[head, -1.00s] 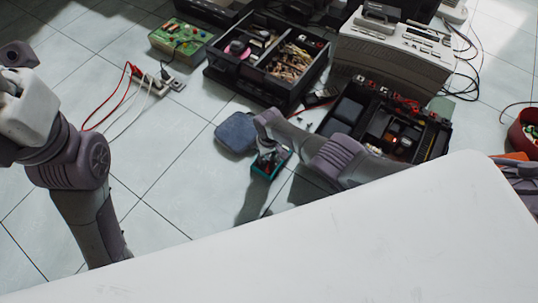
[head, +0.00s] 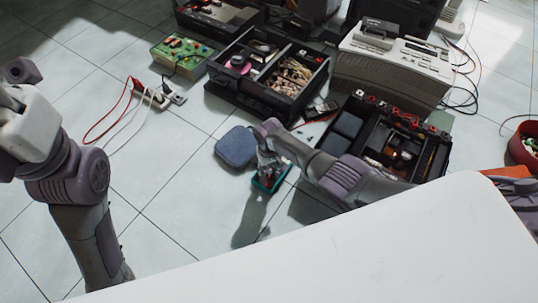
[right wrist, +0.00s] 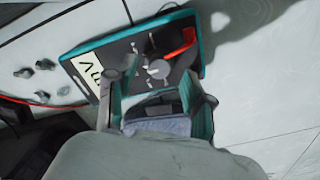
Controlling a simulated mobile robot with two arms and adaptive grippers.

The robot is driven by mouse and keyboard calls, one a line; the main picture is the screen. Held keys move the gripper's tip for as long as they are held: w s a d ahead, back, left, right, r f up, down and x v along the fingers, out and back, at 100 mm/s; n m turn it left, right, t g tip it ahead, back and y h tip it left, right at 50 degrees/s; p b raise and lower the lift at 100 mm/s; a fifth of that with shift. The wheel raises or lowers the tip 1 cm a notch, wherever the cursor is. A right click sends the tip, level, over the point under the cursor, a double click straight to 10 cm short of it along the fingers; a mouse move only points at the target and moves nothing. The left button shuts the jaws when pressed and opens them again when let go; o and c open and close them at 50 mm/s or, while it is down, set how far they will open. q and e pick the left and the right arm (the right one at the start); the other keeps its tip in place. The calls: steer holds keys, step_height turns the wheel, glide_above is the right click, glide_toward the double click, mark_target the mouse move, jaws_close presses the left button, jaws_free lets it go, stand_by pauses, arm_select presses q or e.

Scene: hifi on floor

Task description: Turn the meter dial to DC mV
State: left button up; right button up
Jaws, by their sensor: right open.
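The meter (head: 283,177) has a teal case and a dark face, and lies on the floor below my right gripper (head: 266,168). In the right wrist view the meter (right wrist: 105,42) shows its pale display, with part of a letter V, and a round grey dial (right wrist: 157,69) with white marks around it. My right gripper (right wrist: 158,82) is open, with one finger on each side of the dial; contact cannot be told. The dial's setting is too small to read. My left gripper (head: 18,88) is partly shown at the left edge; its fingers are unclear.
A blue-grey pouch (head: 237,148) lies just left of the meter. A grey hi-fi unit (head: 352,70) stands at the back.

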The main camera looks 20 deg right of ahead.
mark_target(269, 171)
step_height(269, 171, up, 10)
stand_by(0.5)
steer(key=shift+r, duration=0.1)
